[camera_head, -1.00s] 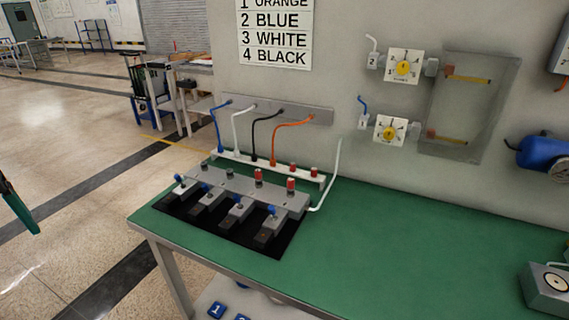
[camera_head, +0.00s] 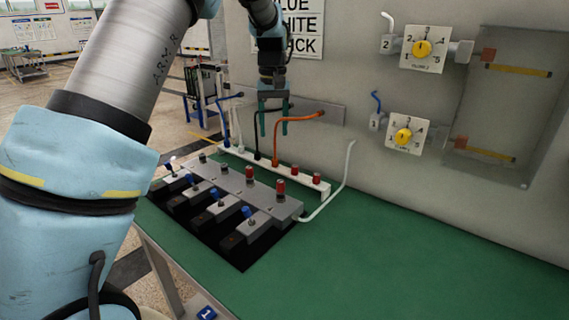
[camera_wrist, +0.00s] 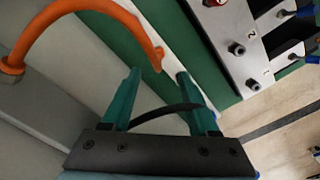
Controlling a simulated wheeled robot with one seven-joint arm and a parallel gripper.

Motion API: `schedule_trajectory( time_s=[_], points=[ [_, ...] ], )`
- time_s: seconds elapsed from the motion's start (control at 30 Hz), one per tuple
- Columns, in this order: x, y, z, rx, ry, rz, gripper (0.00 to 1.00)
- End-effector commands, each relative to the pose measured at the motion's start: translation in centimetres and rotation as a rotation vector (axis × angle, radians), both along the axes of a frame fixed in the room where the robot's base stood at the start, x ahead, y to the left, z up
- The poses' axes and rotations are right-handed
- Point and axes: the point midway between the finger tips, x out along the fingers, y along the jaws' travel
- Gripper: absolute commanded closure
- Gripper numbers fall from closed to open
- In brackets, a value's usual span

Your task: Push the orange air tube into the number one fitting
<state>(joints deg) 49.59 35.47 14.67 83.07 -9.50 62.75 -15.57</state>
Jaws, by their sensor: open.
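The orange air tube (camera_head: 303,118) arches from the wall bracket down toward the white rail in the head view. In the wrist view, the orange tube (camera_wrist: 85,6) curves to a lower end just past the fingertips. My gripper (camera_head: 274,134) points down by this tube, teal fingers open. In the wrist view, the gripper (camera_wrist: 158,75) has the tube's lower part lined up between its fingertips; contact cannot be told. The number one fitting (camera_wrist: 252,84) appears as a dark fitting on the grey block, beside a small label. The leftmost dark fitting (camera_head: 202,157) appears to be the same one.
Blue (camera_head: 224,99) and white tubes hang to the left. The grey manifold (camera_head: 235,183) carries several fittings and blue-tipped valves. A loose white tube (camera_head: 337,185) rises at its right. The green bench (camera_head: 390,250) is clear to the right.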

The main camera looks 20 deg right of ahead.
Motion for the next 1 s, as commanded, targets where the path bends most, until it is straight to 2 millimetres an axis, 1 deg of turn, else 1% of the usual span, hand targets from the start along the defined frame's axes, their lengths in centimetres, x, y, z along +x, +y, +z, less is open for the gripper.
schedule_trajectory(
  time_s=[0.1,0.2,0.37,0.6,0.7,0.8,0.97,1.0],
  points=[
    [-0.1,0.0,-1.7,0.002,0.003,0.000,0.40],
    [0.0,0.0,-2.7,0.000,0.001,0.000,0.40],
    [-0.2,0.0,-3.7,0.001,0.002,0.000,0.40],
    [-0.4,-0.2,-7.1,0.002,0.002,0.000,0.40],
    [-0.4,-0.2,-8.0,0.000,0.000,0.000,0.40],
    [-0.4,-0.2,-8.4,0.000,0.000,0.000,0.40],
    [-0.4,-0.2,-8.4,0.000,-0.001,0.000,0.40],
    [-0.4,-0.2,-8.3,-0.001,-0.001,0.000,0.45]
  ],
)
